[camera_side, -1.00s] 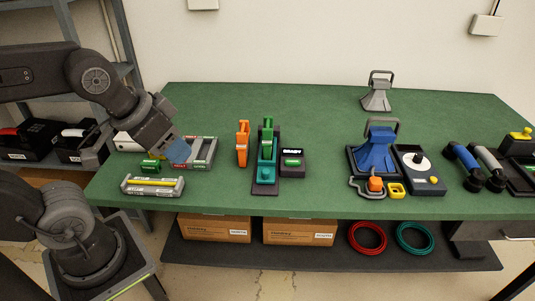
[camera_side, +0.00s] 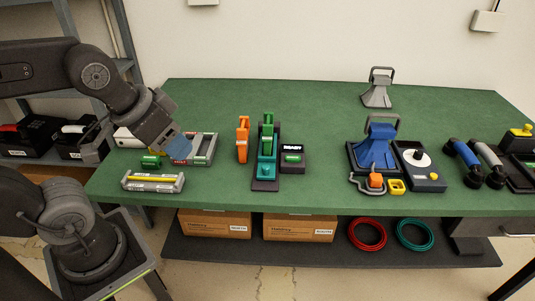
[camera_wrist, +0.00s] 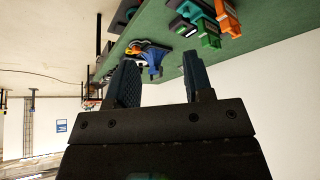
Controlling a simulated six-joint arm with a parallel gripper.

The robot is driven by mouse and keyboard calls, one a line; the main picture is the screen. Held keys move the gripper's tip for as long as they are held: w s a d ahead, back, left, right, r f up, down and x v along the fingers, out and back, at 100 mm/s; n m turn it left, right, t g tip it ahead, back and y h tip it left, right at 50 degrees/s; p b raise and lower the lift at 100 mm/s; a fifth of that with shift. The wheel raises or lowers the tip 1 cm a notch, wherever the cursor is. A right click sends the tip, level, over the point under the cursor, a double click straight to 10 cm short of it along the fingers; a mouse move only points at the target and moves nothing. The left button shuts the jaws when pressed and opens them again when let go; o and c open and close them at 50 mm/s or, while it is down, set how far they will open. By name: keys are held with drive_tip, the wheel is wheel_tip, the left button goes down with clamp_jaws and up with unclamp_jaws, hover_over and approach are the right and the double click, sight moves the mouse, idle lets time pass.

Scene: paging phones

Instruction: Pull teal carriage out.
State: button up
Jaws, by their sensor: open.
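The teal carriage (camera_side: 267,172) sits on a dark base on the green table in the side view, with a green upright part rising at its back. It also shows in the wrist view (camera_wrist: 190,8), near the top edge. My gripper (camera_side: 181,150) hangs over the left part of the table, above a grey tray, well to the left of the carriage. In the wrist view my gripper (camera_wrist: 160,80) has its two fingers wide apart with nothing between them.
An orange holder (camera_side: 242,139) stands just left of the carriage, and a black box with a green button (camera_side: 292,160) stands against its right. A grey tray (camera_side: 204,149) lies by my gripper. A blue horn (camera_side: 377,147) stands farther right.

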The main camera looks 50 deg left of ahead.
drive_tip(key=shift+o, duration=0.3)
drive_tip(key=w+a+r+m+g, duration=0.1)
drive_tip(key=w, duration=0.5)
drive_tip(key=shift+w, duration=0.35)
drive_tip(key=m+g, duration=0.5)
hover_over(266, 167)
wheel_tip(266, 167, down, 14)
drive_tip(key=r, duration=0.1)
wheel_tip(266, 167, down, 14)
drive_tip(key=shift+a+r, duration=0.1)
clamp_jaws()
